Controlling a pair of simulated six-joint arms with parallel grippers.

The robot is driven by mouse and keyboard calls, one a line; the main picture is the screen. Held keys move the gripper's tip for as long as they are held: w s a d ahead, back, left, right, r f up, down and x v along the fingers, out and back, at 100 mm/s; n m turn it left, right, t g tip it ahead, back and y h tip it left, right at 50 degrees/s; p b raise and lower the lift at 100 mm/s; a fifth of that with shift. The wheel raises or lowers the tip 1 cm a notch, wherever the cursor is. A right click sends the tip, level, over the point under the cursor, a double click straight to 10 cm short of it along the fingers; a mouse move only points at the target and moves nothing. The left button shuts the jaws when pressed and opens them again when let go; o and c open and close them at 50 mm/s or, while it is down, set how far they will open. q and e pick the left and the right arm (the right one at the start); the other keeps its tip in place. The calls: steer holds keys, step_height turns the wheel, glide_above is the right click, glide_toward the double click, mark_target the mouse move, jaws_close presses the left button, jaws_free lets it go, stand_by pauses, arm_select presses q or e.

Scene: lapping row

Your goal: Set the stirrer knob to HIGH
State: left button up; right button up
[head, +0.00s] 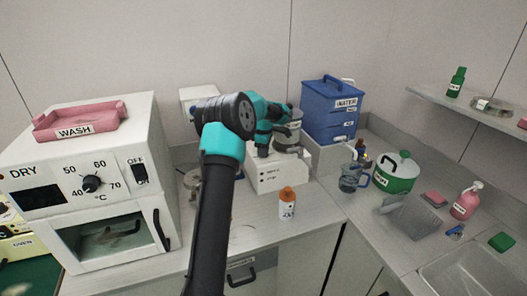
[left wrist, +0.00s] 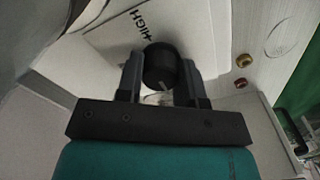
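The white stirrer box (head: 280,181) stands on the bench at the middle of the head view, with small print on its front. My left gripper (head: 263,149) is at the box; the arm and gripper hide the knob there. In the left wrist view the round black stirrer knob (left wrist: 160,62) sits between the two fingers, which appear pressed on its sides. A pale mark shows at the knob's lower edge. The word HIGH (left wrist: 140,30) is printed on the panel above and left of the knob, away from that mark. My right gripper is in neither view.
A white bottle with an orange cap (head: 287,206) stands in front of the stirrer. A blue water container (head: 330,108), a blue mug (head: 352,178) and a green pot (head: 396,174) are to the right. A white oven (head: 100,185) stands left.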

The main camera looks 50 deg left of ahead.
arm_select(q)
steer(key=c, duration=0.4)
